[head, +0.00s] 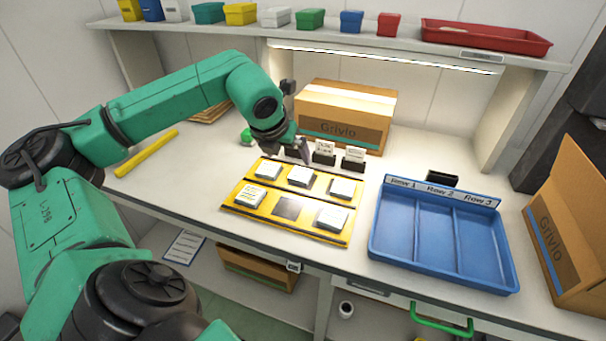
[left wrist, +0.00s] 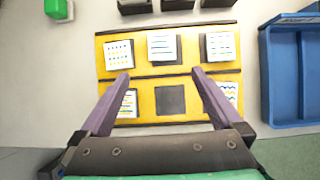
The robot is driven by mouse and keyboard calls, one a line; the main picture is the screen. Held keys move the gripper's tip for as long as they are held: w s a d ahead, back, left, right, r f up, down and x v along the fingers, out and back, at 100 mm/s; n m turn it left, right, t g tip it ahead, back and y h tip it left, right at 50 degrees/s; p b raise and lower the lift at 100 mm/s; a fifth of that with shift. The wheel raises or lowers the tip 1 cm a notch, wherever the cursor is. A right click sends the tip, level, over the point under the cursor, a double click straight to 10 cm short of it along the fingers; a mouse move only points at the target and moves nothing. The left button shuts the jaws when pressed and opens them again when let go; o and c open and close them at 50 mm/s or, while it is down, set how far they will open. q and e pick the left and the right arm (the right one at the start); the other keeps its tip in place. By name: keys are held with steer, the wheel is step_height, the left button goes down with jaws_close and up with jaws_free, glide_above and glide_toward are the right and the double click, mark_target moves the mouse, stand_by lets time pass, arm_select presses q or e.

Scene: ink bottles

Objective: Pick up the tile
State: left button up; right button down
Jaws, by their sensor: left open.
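A yellow board (head: 232,207) lies on the bench with several white, patterned tiles on black bases. Its back row holds a left tile (head: 268,171), a middle tile (head: 301,176) and a right tile (head: 342,188). Its front row holds a left tile (head: 250,195) and a right tile (head: 331,217), with a bare dark square (head: 288,208) between them. My left gripper (head: 301,152) is open and empty above the board's back side. In the left wrist view its fingers (left wrist: 160,73) spread over the board, the back middle tile (left wrist: 162,47) lying just beyond their tips. My right gripper is not seen.
A blue tray (head: 376,236) with three bare compartments, labelled Row 1 to Row 3, stands right of the board. Small black holders with white cards (head: 353,158) and a cardboard box (head: 345,128) stand behind. A yellow bar (head: 147,153) lies at left.

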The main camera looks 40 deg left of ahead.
mark_target(300, 174)
arm_select(q)
steer(key=p+x, duration=0.1)
steer(key=x, duration=0.3)
steer(key=shift+d+f, duration=0.1)
steer(key=shift+d, duration=0.1)
steer(key=p+x, duration=0.1)
steer(key=x, duration=0.1)
steer(key=p+x, duration=0.1)
steer(key=x, duration=0.5)
steer(key=shift+w+a+p, duration=0.15)
steer(key=shift+w+p, duration=0.2)
steer(key=shift+p, duration=0.05)
steer(key=shift+f, duration=0.15)
steer(key=c, duration=1.4)
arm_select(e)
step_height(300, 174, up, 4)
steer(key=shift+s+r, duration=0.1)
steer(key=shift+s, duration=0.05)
